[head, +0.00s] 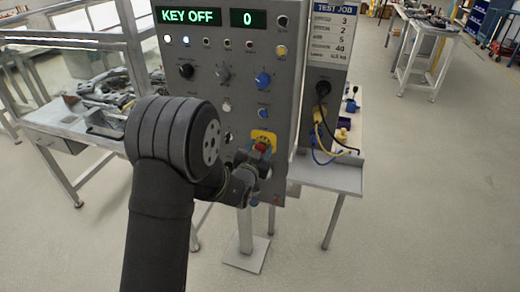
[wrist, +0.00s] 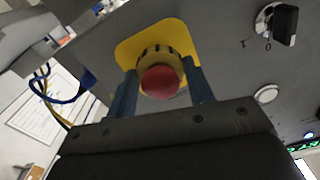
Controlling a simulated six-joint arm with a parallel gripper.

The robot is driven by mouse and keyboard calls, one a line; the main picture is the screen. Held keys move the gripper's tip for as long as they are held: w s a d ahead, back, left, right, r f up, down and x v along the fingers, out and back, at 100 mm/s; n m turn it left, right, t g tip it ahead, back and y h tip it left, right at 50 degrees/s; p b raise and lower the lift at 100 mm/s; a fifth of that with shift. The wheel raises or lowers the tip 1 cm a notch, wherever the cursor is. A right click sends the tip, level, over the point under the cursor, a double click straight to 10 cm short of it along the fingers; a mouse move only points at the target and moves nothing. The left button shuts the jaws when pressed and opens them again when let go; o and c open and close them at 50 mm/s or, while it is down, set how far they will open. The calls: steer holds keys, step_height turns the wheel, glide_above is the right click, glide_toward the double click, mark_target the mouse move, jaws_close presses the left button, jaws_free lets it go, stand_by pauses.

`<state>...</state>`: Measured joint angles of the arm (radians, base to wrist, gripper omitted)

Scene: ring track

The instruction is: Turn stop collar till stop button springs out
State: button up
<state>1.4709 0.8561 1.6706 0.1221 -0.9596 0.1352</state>
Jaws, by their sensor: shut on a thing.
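The stop button (wrist: 160,81) is a red mushroom head at the lower right of the grey panel. Its collar (wrist: 154,57) is a dark yellowish ring behind the red head, on a yellow plate (wrist: 128,51). In the head view the red button (head: 261,146) shows in front of its yellow plate (head: 264,136), partly covered by my gripper. My gripper (wrist: 160,85) has its two blue fingers on either side of the collar and is shut on it. I cannot tell whether the button is pressed in or out.
The panel's displays (head: 188,15) read "KEY OFF" and "0". Several knobs, such as a blue one (head: 263,80), sit above the button. A key switch (wrist: 284,24) is near the stop button. Cables (head: 322,140) hang at the panel's right side.

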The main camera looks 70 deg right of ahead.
steer(key=o, duration=1)
steer(key=a, duration=1.7)
steer(key=shift+a, duration=0.2)
steer(key=shift+d, duration=0.1)
steer(key=d, duration=1.7)
steer(key=shift+d, duration=0.15)
